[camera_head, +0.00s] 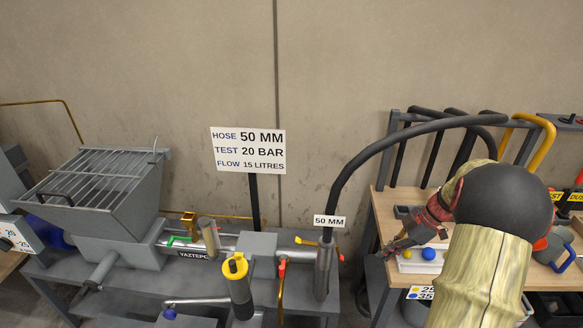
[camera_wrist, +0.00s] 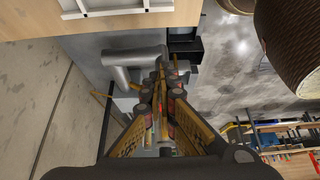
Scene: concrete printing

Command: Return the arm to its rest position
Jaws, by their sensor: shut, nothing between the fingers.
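My gripper (camera_head: 390,248) is at the right of the head view, at the end of my bent arm. My arm's dark round joint and pale link hide much of the table. I cannot tell whether the fingertips touch anything.
A white tray (camera_head: 410,266) holds a yellow ball (camera_head: 407,253) and a blue ball (camera_head: 429,254). A black hose (camera_head: 385,142) arches from the pump bench to a rack behind the table. A hopper (camera_head: 100,190) and a sign (camera_head: 248,150) stand left.

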